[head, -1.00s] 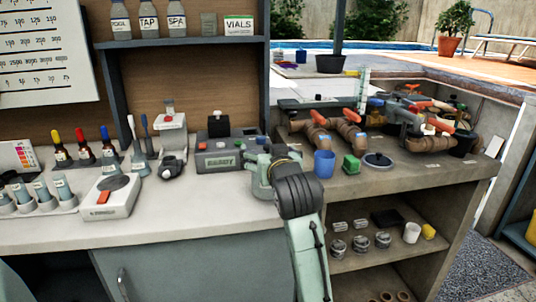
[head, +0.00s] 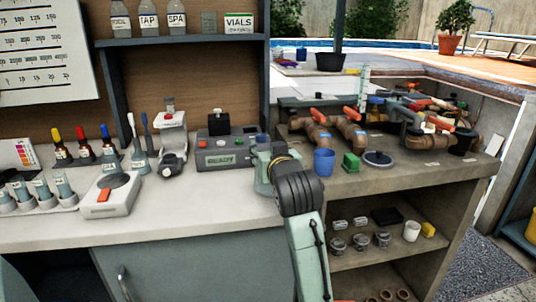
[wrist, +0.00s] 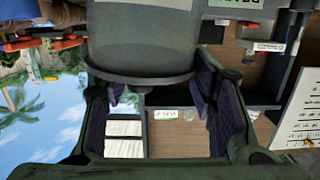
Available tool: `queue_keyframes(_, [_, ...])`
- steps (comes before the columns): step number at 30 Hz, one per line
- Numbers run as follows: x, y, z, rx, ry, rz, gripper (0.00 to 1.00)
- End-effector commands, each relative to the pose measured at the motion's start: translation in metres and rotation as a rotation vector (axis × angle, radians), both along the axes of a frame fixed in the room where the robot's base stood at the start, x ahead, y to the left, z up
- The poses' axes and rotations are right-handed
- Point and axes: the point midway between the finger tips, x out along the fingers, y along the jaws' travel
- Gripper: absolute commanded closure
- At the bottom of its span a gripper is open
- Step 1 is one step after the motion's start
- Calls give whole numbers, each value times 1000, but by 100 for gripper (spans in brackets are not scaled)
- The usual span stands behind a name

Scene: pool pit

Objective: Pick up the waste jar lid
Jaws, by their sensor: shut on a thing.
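In the wrist view, which shows the scene upside down, a large dark grey-green jar (wrist: 140,35) fills the upper middle. The dark rim of the waste jar lid (wrist: 140,78) lies across its mouth, with no gap seen between them. My gripper (wrist: 160,105) has one finger on each side of this rim and is shut on the lid. In the head view my gripper (head: 266,165) is at the counter's right end, beside the grey READY box. It hides most of the jar and lid there.
The grey READY box (head: 222,152) is close on the left. The counter front (head: 200,215) is clear.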

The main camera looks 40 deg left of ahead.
Motion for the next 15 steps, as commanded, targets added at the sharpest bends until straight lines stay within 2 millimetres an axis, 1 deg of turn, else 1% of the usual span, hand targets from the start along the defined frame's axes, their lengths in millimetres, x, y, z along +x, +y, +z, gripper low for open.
queue_keyframes(1, [1, 0, -2, -3, 5, -2, 72])
queue_keyframes(3, [1, 0, -2, -3, 5, -2, 76])
queue_keyframes(11, [1, 0, -2, -3, 5, -2, 76])
queue_keyframes(15, [1, 0, 4, -3, 3, -2, 76])
